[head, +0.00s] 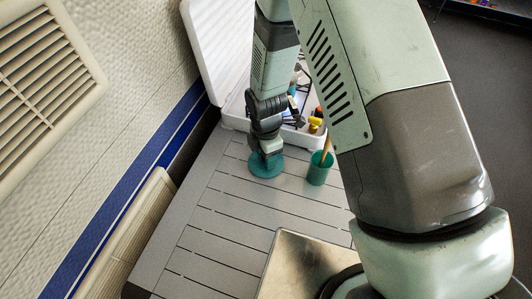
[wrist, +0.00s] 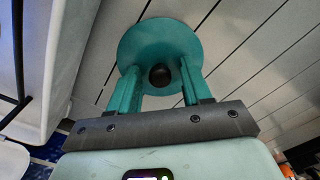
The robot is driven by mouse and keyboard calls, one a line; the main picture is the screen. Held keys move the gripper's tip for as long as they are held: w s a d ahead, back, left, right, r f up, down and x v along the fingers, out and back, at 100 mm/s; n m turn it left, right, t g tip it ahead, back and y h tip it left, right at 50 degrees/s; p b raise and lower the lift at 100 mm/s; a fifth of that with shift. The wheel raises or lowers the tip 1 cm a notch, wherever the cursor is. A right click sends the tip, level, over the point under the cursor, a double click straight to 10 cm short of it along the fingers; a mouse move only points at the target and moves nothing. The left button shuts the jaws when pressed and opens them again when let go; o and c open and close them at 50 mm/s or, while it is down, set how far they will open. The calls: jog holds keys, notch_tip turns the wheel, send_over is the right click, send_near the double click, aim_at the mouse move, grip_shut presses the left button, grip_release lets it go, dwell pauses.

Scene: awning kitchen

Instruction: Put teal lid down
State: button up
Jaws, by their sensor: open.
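The teal lid (head: 257,170) is a round disc lying flat on the grey slatted table. In the wrist view the lid (wrist: 158,38) has a dark round knob (wrist: 159,76) at its middle. My gripper (head: 267,154) is right above the lid, pointing down. In the wrist view my gripper's two teal fingers (wrist: 158,80) stand apart on either side of the knob, with gaps showing between them and it. The fingertips are close over the lid; whether they touch it is unclear.
A teal cup (head: 317,174) with a wooden-coloured item in it stands to the right of the lid. An open white case (head: 235,116) with several items is behind. A metal plate (head: 290,262) lies in front. The slatted table (head: 225,215) is clear at front left.

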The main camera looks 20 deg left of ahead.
notch_tip(320, 180, up, 12)
jog(key=shift+r, duration=0.15)
dwell(0.4)
jog(key=d+r+m+t, duration=0.1)
jog(key=d+r+m, duration=0.55)
jog(key=r, duration=0.35)
jog(key=d+r+m+t, duration=0.2)
jog(key=d+r+m, duration=0.4)
jog(key=d+r, duration=0.3)
jog(key=s+d+r+m+t, duration=0.2)
jog(key=s+d+r+m, duration=0.8)
jog(key=s+m, duration=0.4)
jog(key=shift+r+t, duration=0.3)
jog(key=shift+r, duration=0.25)
jog(key=shift+w, duration=0.1)
